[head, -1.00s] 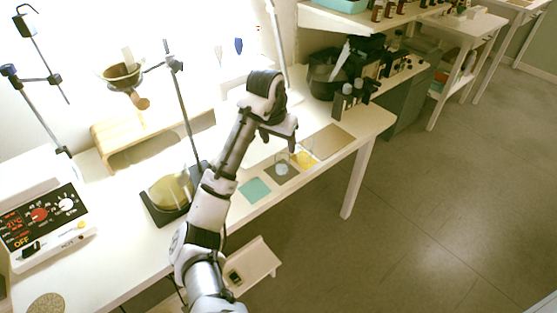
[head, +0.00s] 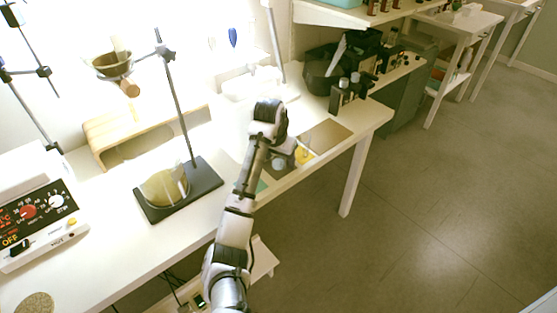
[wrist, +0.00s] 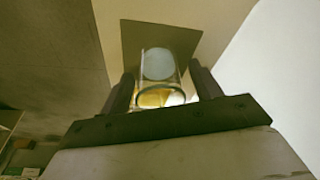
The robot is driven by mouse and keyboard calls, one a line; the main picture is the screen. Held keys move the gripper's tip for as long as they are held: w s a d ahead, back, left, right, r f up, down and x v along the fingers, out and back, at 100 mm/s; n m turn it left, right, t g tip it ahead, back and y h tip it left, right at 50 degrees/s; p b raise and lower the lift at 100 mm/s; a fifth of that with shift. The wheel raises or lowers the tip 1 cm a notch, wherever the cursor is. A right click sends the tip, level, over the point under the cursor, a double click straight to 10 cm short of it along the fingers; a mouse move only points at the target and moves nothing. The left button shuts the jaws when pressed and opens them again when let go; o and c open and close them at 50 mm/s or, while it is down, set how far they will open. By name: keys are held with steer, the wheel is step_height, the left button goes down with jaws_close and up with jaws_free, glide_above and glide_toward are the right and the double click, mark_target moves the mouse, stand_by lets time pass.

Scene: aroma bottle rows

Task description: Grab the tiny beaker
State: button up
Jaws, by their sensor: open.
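A small clear glass beaker (wrist: 157,70) shows in the wrist view, over a dark square mat (wrist: 131,42). A pale blue round patch and some yellow show in or through its glass; I cannot tell which. My gripper (wrist: 163,84) is open, with one finger on each side of the beaker. I cannot tell whether either finger touches the glass. In the head view my gripper (head: 284,152) is low over the mats near the table's front edge and hides most of this beaker. A small yellow-filled vessel (head: 304,155) stands just right of it.
A larger beaker with yellowish liquid (head: 165,188) sits on a dark stand base (head: 205,180) to the left. A wooden shelf (head: 110,128) and a control panel (head: 40,215) are farther left.

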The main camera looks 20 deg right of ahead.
steer(key=c, duration=1.1)
steer(key=shift+o, duration=0.2)
